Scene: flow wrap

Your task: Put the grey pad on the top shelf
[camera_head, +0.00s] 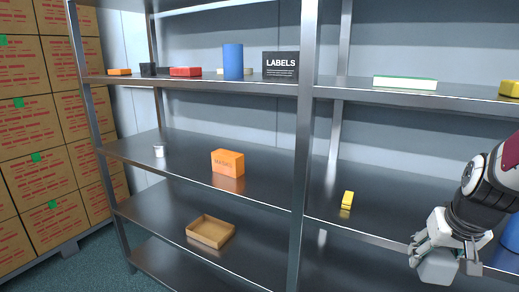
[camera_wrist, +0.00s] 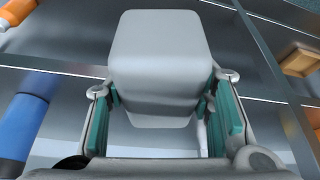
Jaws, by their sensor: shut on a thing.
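The grey pad (camera_head: 438,267) is a rounded light grey block held by my gripper (camera_head: 444,258) at the lower right of the head view. In the wrist view the pad (camera_wrist: 158,55) fills the upper middle, between the green-lined fingers of my gripper (camera_wrist: 160,112). My gripper is shut on it. In the head view the pad hangs in front of the right bay, below the level of the middle shelf. The top shelf (camera_head: 350,93) in view runs across the upper part of the head view, well above the pad.
The top shelf holds a blue cylinder (camera_head: 233,60), a black LABELS box (camera_head: 281,65), a green-and-white box (camera_head: 405,83) and a yellow item (camera_head: 510,88). Bare shelf lies between the LABELS box and the green-and-white box, split by an upright post (camera_head: 303,150). A yellow block (camera_head: 347,200) sits on the middle shelf.

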